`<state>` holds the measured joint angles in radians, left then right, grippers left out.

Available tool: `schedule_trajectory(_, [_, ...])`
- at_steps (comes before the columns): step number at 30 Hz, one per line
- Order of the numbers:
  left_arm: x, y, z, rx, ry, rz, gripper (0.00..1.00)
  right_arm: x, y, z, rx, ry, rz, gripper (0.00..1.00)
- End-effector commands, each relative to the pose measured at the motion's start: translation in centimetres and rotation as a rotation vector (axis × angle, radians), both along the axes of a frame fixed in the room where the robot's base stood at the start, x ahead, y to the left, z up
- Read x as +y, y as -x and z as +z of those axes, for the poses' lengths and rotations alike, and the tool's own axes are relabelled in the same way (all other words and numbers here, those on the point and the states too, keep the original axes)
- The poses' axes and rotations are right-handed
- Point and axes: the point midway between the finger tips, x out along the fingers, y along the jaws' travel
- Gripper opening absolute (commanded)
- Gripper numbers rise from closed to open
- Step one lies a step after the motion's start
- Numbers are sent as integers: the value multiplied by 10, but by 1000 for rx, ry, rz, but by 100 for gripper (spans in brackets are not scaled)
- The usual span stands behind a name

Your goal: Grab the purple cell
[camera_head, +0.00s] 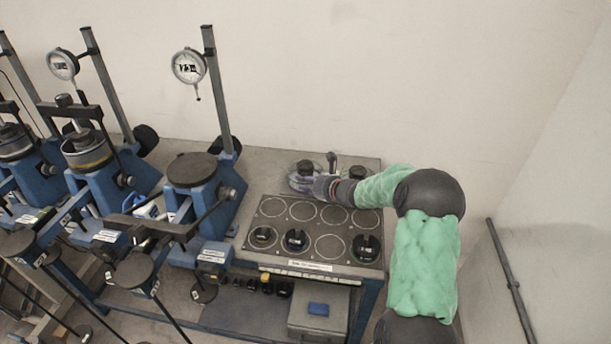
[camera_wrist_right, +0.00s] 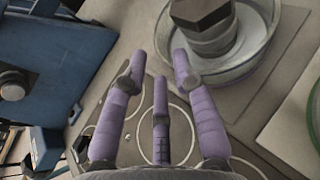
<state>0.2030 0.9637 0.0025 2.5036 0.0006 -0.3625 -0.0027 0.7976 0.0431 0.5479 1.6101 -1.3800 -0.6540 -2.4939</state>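The purple cell (camera_head: 299,181) stands at the back of the plate, left of my right gripper in the head view. In the right wrist view the purple cell (camera_wrist_right: 258,62) is a round clear-walled dish with a lavender rim and a dark hexagonal knob on a grey stem. My right gripper (camera_head: 324,187) reaches in from the right, close to the cell. In the right wrist view its purple fingers (camera_wrist_right: 160,65) are extended and spread, with nothing between them. The right finger overlaps the near rim; I cannot tell whether it touches. My left gripper is not in view.
A dark plate (camera_head: 272,222) with ringed spots and several black-knobbed pieces lies in front. Blue presses with dial gauges (camera_head: 188,66) stand to the left. Another dark knob (camera_head: 357,172) is behind my right arm. A green-rimmed round thing (camera_wrist_right: 309,128) shows at the wrist view's right edge.

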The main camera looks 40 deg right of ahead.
Motion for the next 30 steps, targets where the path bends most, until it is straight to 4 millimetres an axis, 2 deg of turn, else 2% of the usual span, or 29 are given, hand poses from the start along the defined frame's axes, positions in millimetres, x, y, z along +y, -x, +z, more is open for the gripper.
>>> schedule_trajectory(3, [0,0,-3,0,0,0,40,1,-11,-6,0,-1,0,29])
schedule_trajectory(8, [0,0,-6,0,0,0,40,2,-19,-9,-1,0,0,29])
schedule_trajectory(18, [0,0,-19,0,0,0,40,6,-57,-28,0,0,0,29])
schedule_trajectory(28, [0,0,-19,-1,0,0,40,6,-62,-29,0,-1,-1,29])
schedule_trajectory(30, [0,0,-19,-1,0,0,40,6,-61,-29,0,-1,-1,9])
